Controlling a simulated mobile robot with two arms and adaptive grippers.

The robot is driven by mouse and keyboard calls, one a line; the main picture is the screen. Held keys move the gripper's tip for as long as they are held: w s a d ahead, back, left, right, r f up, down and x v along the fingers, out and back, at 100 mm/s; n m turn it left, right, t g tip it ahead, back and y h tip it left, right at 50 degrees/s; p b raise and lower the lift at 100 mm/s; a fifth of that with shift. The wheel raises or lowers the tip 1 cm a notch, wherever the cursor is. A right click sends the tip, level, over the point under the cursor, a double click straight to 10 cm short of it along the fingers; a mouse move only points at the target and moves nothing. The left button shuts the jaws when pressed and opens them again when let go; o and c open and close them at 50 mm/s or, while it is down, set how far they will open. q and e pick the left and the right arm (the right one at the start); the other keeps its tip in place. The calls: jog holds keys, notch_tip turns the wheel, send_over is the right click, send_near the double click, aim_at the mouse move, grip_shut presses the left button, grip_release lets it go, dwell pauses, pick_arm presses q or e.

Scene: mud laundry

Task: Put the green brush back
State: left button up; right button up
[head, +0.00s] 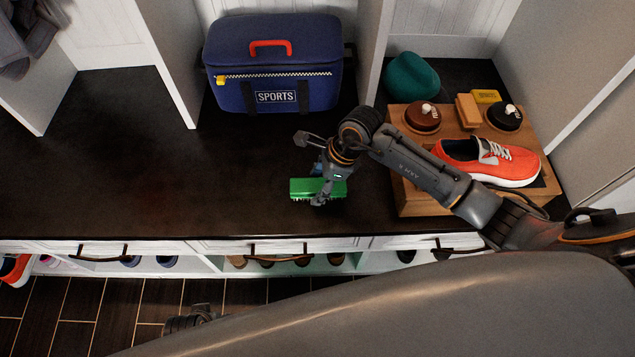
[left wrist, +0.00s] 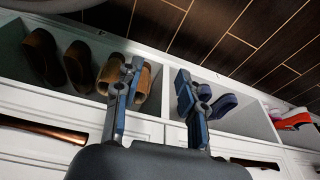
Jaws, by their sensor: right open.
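My right gripper (head: 311,168) is open at the brush. One finger crosses in front of the brush's middle and the other sticks out to the left, above and behind it. I cannot tell whether the finger touches the brush. My left gripper (left wrist: 157,78) is open and empty in the left wrist view, in front of the shoe cubbies.
The box carries a red-orange shoe (head: 480,160), round dark-topped items (head: 421,117), a wooden block (head: 468,110) and a yellow tin (head: 487,96). A teal hat (head: 411,77) lies behind it. A blue sports bag (head: 273,65) stands at the back. The bench's left is clear.

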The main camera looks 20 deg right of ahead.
pick_arm(q)
jog(key=s+f, duration=0.1)
jog(key=s+f+p, duration=0.1)
jog(key=f, duration=0.1)
jog(key=s+f, duration=0.1)
jog(key=f, duration=0.1)
jog(key=shift+s+a, duration=0.1)
jog(key=shift+a, duration=0.1)
pick_arm(e)
jog(key=v, duration=1.1)
jog(key=shift+r, duration=0.25)
pick_arm(q)
jog(key=shift+g, duration=0.3)
pick_arm(e)
jog(key=shift+s+f, duration=0.1)
